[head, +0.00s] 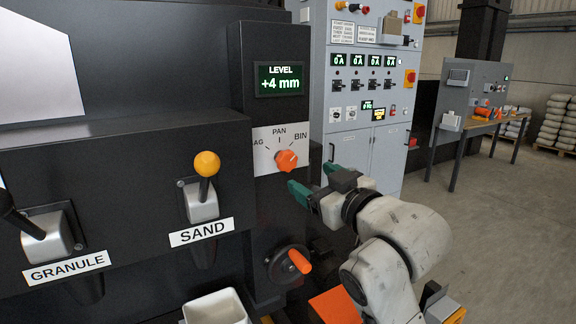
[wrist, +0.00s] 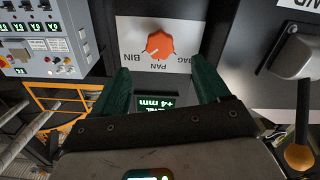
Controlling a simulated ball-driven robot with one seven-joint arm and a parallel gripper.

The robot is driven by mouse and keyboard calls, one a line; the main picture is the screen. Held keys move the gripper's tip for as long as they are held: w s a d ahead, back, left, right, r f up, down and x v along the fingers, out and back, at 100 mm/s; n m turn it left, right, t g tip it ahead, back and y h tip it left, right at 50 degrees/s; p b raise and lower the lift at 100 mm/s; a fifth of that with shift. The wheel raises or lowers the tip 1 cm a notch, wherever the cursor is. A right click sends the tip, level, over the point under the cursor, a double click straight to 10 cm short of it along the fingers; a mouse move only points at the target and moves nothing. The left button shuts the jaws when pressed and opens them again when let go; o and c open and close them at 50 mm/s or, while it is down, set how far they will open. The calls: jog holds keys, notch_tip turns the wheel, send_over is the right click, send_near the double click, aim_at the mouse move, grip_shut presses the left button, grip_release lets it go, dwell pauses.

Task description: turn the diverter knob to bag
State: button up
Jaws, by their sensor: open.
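The orange diverter knob (head: 286,160) sits on a white plate marked PAN, BIN and a partly hidden BAG, on a dark column. Its pale pointer mark appears to be toward BIN. In the wrist view the knob (wrist: 159,44) shows upside down, beyond and between my fingertips. My gripper (head: 313,180) has green fingers and is to the right of and just below the knob in the head view. My gripper (wrist: 162,78) is open and empty, with a finger on each side of the knob's line and apart from it.
A level display (head: 280,79) reading +4 mm is above the plate. An orange-handled crank wheel (head: 289,264) is below. The yellow-balled SAND lever (head: 206,166) sticks out at left, beside the black GRANULE lever (head: 25,222). A grey control cabinet (head: 350,110) stands behind at right.

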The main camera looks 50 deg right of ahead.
aim_at(289, 164)
jog(key=p+x, duration=0.3)
jog(key=x, duration=0.7)
jog(key=shift+w+d, duration=0.1)
jog(key=shift+w, duration=0.25)
jog(key=shift+c, duration=0.2)
jog(key=c, duration=0.9)
